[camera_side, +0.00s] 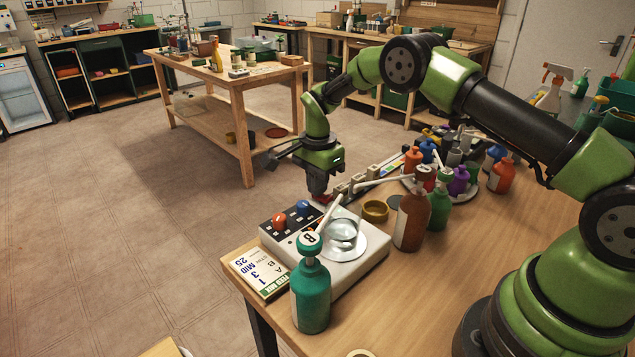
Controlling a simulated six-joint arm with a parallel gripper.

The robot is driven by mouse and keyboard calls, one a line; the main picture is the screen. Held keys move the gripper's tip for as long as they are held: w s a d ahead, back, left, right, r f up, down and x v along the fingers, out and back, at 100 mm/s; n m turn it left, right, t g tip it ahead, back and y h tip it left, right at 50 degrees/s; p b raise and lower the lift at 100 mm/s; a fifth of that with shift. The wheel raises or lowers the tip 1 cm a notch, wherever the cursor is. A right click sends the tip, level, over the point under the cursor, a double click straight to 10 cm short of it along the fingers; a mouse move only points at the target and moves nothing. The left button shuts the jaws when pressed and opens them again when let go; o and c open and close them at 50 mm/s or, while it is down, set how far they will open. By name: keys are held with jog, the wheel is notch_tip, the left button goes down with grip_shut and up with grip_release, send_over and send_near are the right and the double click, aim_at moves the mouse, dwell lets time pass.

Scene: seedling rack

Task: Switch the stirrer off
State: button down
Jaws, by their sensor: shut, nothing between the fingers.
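The stirrer (368,266) is a white box near the table's left corner. Its dark panel carries an orange-red knob (279,220) and a blue knob (303,208). A clear glass vessel (343,232) stands on its round white plate. My gripper (320,196) points down at the stirrer's far end, with its fingers shut and nothing between them. A small red part (325,199) shows right at the fingertips; I cannot tell whether they touch it. The fingertips partly hide that end of the panel.
A green pump bottle (311,297) stands in front of the stirrer, its spout reaching over it. A printed card (257,273) lies at the left table edge. A brown bottle (411,221), a small brass-coloured dish (375,211) and several coloured bottles stand to the right. The front tabletop is mostly clear.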

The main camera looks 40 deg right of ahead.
jog(key=shift+s+r, duration=0.25)
jog(key=shift+s, duration=0.5)
notch_tip(320, 180, up, 14)
jog(key=w, duration=0.2)
jog(key=shift+w, duration=0.1)
dwell(0.3)
